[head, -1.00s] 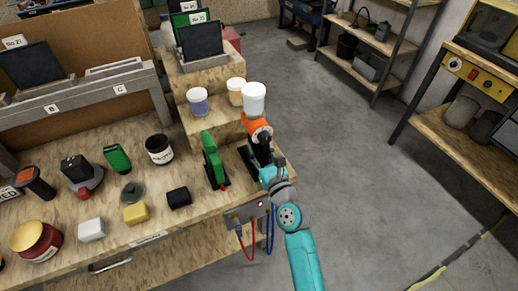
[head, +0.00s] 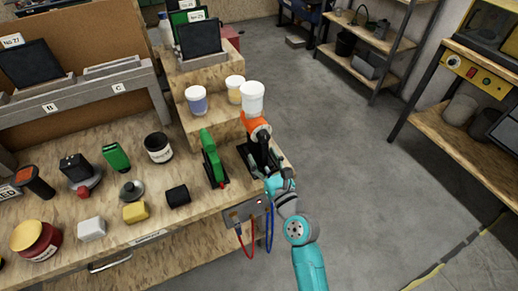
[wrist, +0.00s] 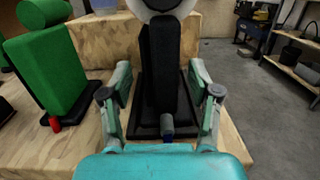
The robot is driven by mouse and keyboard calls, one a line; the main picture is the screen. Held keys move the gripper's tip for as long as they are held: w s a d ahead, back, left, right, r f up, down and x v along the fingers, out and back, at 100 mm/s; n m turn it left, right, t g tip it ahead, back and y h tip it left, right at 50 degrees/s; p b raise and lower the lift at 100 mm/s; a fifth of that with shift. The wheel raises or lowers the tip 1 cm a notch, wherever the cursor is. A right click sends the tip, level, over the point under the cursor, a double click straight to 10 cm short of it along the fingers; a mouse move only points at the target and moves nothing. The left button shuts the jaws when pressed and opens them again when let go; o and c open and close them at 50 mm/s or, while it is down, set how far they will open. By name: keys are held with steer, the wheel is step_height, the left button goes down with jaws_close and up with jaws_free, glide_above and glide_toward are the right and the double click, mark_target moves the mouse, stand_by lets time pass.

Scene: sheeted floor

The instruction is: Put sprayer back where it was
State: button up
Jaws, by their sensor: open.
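The sprayer, with an orange body (head: 257,130) and a white cup (head: 252,98) on top, stands upright on a black stand at the right end of the workbench. In the wrist view its black handle (wrist: 163,65) rises from the black base (wrist: 146,126), and the underside of the white cup shows at the top edge. My gripper (wrist: 160,78) is open, with one finger on each side of the handle and gaps between. In the head view my gripper (head: 268,170) is low in front of the stand, and the arm partly hides the base.
A green tool (head: 211,158) on its own black base stands close to the left. Lidded jars (head: 196,99) stand on the wooden step behind. Several small items and a dark jar (head: 158,148) lie on the workbench (head: 105,190). The floor (head: 350,170) to the right is clear.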

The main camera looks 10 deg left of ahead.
steer(key=r+v, duration=0.1)
steer(key=v, duration=0.7)
steer(key=shift+f, duration=0.45)
steer(key=s+d+f+n+h, duration=0.4)
steer(key=s+d+f+n, duration=0.15)
steer(key=s+d, duration=0.35)
steer(key=s+d+f+n+h, duration=0.4)
steer(key=s+d+n, duration=0.25)
steer(key=s, duration=0.45)
steer(key=s+d+r+n+h, duration=0.1)
steer(key=s+d+r+n, duration=0.1)
steer(key=s+n, duration=0.6)
steer(key=s+d+r+n+g+h, duration=0.1)
steer(key=s+d+r+n, duration=0.1)
steer(key=s+r+n, duration=0.3)
steer(key=shift+s+d+r+n, duration=0.2)
steer(key=shift+s+d+n, duration=0.2)
steer(key=shift+s+n, duration=2.25)
steer(key=shift+s+m, duration=0.4)
steer(key=shift+m, duration=0.05)
